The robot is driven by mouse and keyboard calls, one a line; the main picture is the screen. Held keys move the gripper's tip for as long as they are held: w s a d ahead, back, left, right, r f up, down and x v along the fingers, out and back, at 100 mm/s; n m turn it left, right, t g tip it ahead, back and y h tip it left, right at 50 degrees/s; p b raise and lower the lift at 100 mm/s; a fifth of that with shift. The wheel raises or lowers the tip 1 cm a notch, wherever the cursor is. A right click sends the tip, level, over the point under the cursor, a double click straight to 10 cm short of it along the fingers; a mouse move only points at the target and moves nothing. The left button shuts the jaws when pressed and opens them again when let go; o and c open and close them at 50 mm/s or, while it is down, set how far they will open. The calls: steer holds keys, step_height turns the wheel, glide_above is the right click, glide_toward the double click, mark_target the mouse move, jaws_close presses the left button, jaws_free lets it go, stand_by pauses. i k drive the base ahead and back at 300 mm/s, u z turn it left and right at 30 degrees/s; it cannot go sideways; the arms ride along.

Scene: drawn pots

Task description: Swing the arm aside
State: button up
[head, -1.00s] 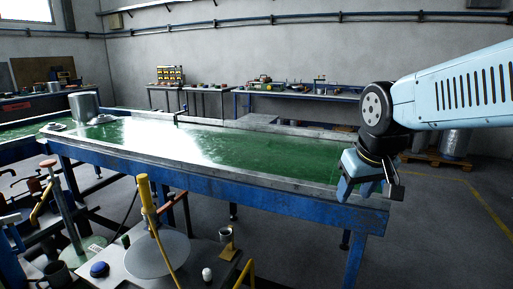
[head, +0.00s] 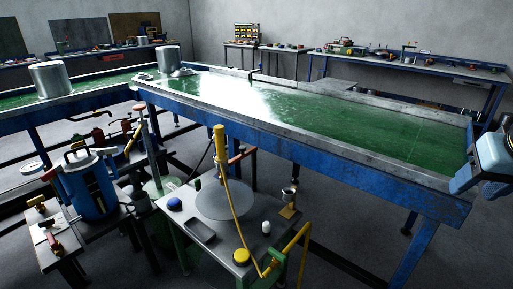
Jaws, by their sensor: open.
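My gripper (head: 478,186) shows at the right edge of the head view, light blue and partly cut off by the frame. It hangs with its fingers pointing down by the near right corner of the long green-topped table (head: 300,140). The fingers are open and I see nothing between them. The rest of my arm is out of view. I cannot tell whether the gripper is over the table's edge or just in front of it.
A bench with a round plate (head: 225,200) and a yellow post (head: 219,145) stands in front. A blue canister (head: 88,185) is at left. Metal pots (head: 50,80) (head: 168,60) stand on the green surfaces. The floor at lower right (head: 465,260) is clear.

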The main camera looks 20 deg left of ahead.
mark_target(245, 153)
steer(key=u, duration=0.1)
steer(key=k, duration=0.5)
steer(key=u, duration=0.9)
steer(key=i, duration=1.4)
steer(key=z, duration=0.45)
